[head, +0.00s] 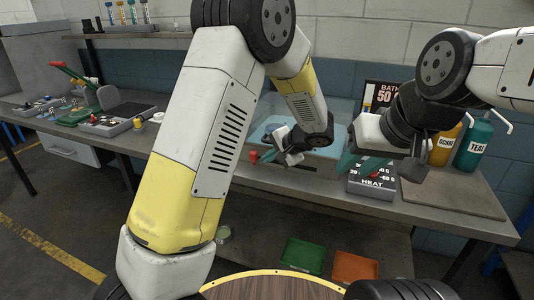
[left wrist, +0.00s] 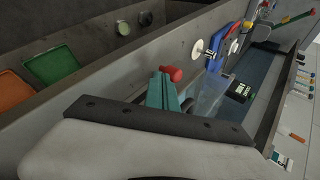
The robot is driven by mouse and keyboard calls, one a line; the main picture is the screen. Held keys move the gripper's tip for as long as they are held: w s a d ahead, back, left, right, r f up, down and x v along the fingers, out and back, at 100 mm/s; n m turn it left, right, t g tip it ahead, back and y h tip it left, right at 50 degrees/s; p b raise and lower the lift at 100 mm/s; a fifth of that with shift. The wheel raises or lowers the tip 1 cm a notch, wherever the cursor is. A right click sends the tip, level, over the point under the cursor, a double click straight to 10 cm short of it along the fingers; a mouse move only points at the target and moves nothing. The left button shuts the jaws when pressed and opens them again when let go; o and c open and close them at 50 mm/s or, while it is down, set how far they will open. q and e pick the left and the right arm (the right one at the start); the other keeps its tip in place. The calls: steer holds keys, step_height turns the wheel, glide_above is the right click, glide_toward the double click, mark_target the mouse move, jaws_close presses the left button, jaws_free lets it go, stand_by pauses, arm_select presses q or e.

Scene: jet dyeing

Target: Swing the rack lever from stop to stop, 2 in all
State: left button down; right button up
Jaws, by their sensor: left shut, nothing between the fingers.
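A red knob (head: 254,156), which looks like the end of the rack lever, sticks out at the front left of the clear-walled bath (head: 262,130). In the left wrist view the red knob (left wrist: 172,73) is just beyond my fingertips. My left gripper (head: 283,157) is shut and empty beside the knob, at the bath's front. Its teal fingers (left wrist: 162,92) lie together, and I cannot tell whether they touch the knob. The rest of the lever is hidden. My right gripper (head: 362,163) hangs over the heat box (head: 371,190); its opening is unclear.
Teal and orange bottles (head: 473,143) stand at the right behind a bare board (head: 455,190). Green (head: 302,254) and orange bins (head: 355,266) sit below the bench.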

arm_select(q)
steer(key=v, duration=0.8)
steer(key=shift+s+r, duration=0.15)
steer(key=shift+s, duration=0.2)
steer(key=shift+a, duration=0.1)
